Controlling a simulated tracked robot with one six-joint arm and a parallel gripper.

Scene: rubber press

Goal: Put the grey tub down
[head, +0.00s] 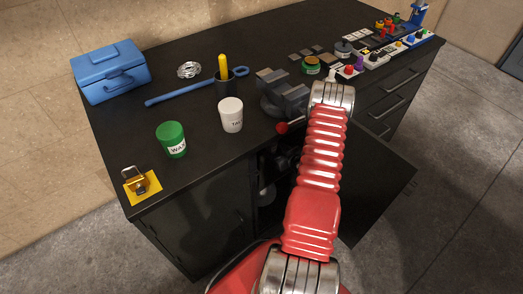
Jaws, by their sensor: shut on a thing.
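A small dark grey tub (343,49) with a lighter lid shows at the back right of the bench, just beyond the end of my arm. I cannot tell whether it rests on the bench top or is held above it. My gripper is not visible; my red arm and its silver joint cover the place where it would be. A green tub (311,66) with a yellowish rim is just left of the grey one.
The black bench (200,110) also carries a vise (285,95), white cup (231,115), green WAX cup (171,139), blue toolbox (110,73) and blue bar (180,92). Knobbed panels (377,60) crowd the right. A cabinet door (375,180) stands open below.

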